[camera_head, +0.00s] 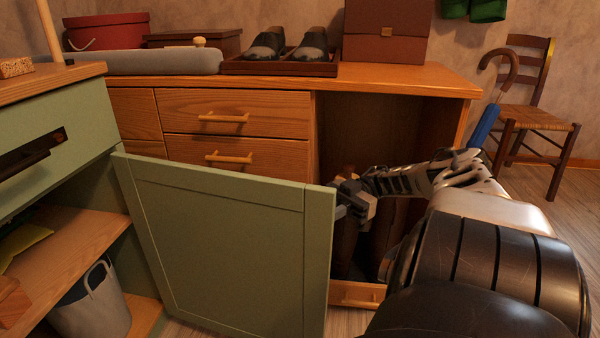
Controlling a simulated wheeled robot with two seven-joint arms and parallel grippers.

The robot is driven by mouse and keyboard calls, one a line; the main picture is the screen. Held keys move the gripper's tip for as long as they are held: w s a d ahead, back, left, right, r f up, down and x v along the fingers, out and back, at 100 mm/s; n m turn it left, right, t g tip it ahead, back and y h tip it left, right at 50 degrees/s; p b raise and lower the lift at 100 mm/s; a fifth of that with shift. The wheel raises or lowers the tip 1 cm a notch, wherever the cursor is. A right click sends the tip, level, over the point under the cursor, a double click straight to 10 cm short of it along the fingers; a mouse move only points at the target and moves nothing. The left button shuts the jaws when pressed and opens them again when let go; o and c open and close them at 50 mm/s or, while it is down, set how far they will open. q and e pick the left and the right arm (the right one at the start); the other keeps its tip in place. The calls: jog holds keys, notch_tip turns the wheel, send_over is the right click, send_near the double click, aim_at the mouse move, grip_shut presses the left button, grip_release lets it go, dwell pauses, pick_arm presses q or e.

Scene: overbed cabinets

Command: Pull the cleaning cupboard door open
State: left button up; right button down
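The green cleaning cupboard door (225,235) stands swung wide open. Its hinged side is by the cupboard front (62,135) at the left, and its free edge is near the middle of the picture. No handle shows on the face turned to me. My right gripper (352,205) is at the door's free edge, partly hidden behind it. I cannot tell whether its fingers touch the door or close on anything. My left gripper is not in view.
The open cupboard shows wooden shelves (75,240) and a grey bucket (92,305). A wooden dresser (230,120) stands close behind the door, with shoes (266,44) on top. A chair (535,125) and blue umbrella (484,125) are at the right.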

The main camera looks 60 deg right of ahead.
jog(key=shift+d, duration=0.3)
jog(key=shift+f, duration=0.1)
jog(key=c, duration=1.5)
grip_release()
jog(key=shift+s, duration=0.1)
jog(key=shift+c, duration=0.2)
jog(key=shift+r, duration=0.2)
